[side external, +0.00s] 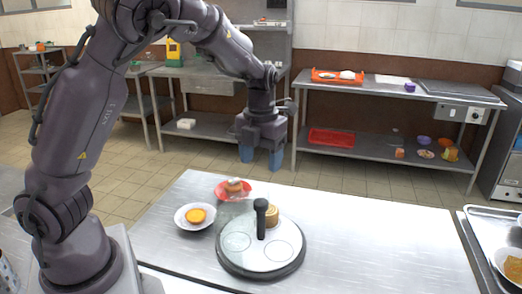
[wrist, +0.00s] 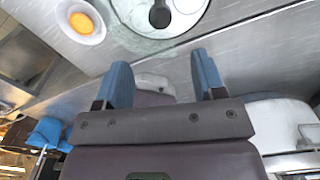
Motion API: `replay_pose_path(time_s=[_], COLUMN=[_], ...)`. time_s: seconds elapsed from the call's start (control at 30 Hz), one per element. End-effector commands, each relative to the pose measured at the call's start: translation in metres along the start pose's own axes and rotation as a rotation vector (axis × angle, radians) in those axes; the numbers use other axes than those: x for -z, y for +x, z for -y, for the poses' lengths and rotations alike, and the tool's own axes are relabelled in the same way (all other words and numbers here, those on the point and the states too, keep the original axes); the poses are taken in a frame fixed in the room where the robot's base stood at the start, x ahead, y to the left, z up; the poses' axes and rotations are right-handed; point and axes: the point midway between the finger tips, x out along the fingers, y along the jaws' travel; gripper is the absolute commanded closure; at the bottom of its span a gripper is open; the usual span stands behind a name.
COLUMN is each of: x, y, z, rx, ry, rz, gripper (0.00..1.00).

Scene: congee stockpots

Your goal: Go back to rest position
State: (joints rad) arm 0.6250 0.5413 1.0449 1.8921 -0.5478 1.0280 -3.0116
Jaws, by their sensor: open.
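My gripper (side external: 261,157) hangs with its blue fingers pointing down, empty, above the far edge of the steel table (side external: 365,235) in the side external view. Its two blue fingers stand wide apart in the wrist view (wrist: 164,76), with nothing between them. It is clear of the dishes on the table. My arm arches from the left side over to the gripper.
A round lid-like disc (side external: 236,240) with a black knob lies on the table, with a tan round item (side external: 271,215) by the knob. Beside it are a white bowl (side external: 184,224) with orange food and a red plate (side external: 222,194). The table's right part is bare.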

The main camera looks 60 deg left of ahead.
Motion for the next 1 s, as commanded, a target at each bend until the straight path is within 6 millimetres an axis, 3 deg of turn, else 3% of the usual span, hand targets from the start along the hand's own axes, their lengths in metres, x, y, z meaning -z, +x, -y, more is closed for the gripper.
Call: replay_pose_path(time_s=[0.2, 0.53, 0.67, 0.77, 1.0], x=[0.000, 0.000, 0.000, -0.001, 0.026], y=[-0.017, -0.018, -0.018, -0.018, 0.000], z=[0.001, 0.000, 0.000, -0.002, -0.002], rx=[0.000, 0.000, 0.000, -0.011, -0.003], ry=[0.001, 0.002, 0.083, 0.267, 1.021], rz=[0.000, 0.000, 0.001, 0.004, -0.070], gripper=[0.37, 0.37, 0.37, 0.37, 0.37])
